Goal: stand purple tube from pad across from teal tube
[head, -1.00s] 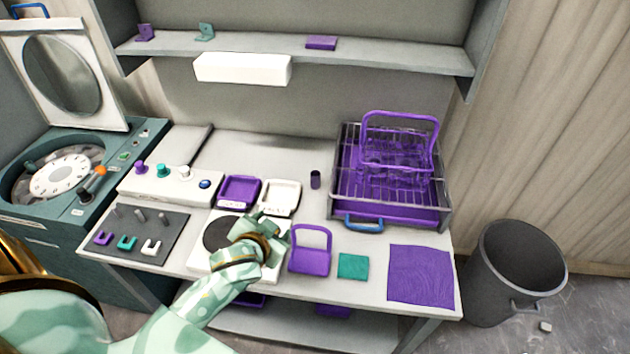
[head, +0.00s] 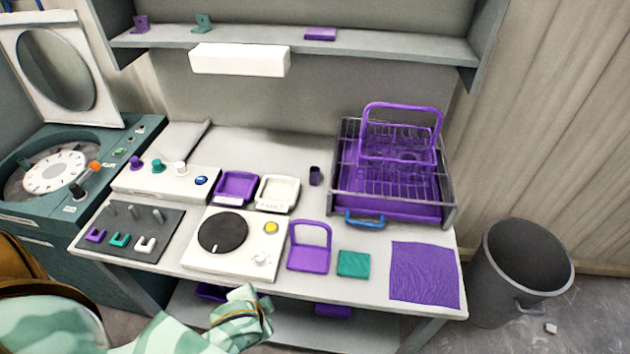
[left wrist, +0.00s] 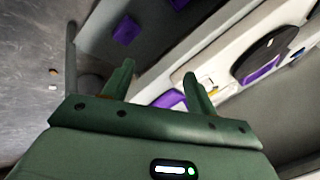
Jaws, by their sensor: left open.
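I cannot make out a purple tube or a teal tube for certain. A small dark purple upright cylinder (head: 315,176) stands on the bench left of the rack. The dark grey pad (head: 128,240) at the bench's left front holds grey pegs and purple, teal and white clips. The teal centrifuge (head: 22,232) at left has its lid up, and its rotor (head: 50,172) shows a white centre disc. My left gripper (head: 248,298) is low at the bench's front edge; in the left wrist view its fingers (left wrist: 158,75) are apart and empty. My right gripper is out of view.
A wire rack (head: 392,205) stands right; a grey bin (head: 524,262) is on the floor.

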